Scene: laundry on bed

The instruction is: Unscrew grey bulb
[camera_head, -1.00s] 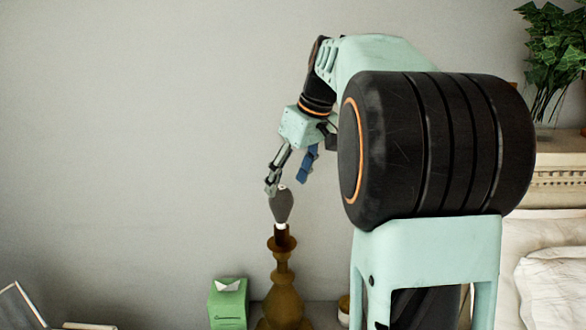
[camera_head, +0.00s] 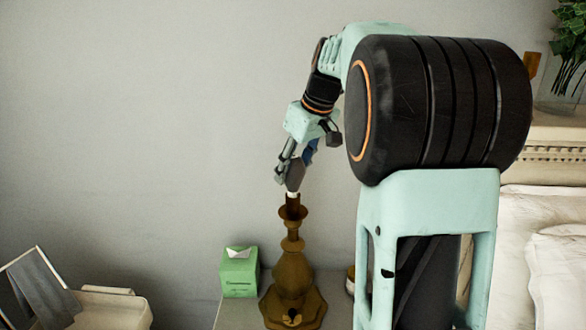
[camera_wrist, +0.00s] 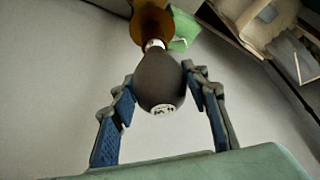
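The grey bulb (camera_head: 296,174) stands upright in the top of a brown lamp (camera_head: 291,274), with its pale neck in the dark socket. In the wrist view the bulb (camera_wrist: 160,82) lies between the two blue-padded fingers of my gripper (camera_wrist: 161,82), its rounded printed end facing the camera. My gripper (camera_head: 294,165) reaches down over the bulb from above. Its fingers are spread, with a tip close beside each side of the bulb; firm contact does not show. The lamp base (camera_wrist: 152,22) appears beyond the bulb in the wrist view.
A green tissue box (camera_head: 239,272) stands left of the lamp on the nightstand. A small container (camera_head: 350,280) is partly hidden to its right. The bed (camera_head: 555,260) lies at the right. A framed item (camera_head: 38,285) stands at the lower left. The wall left of my arm is clear.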

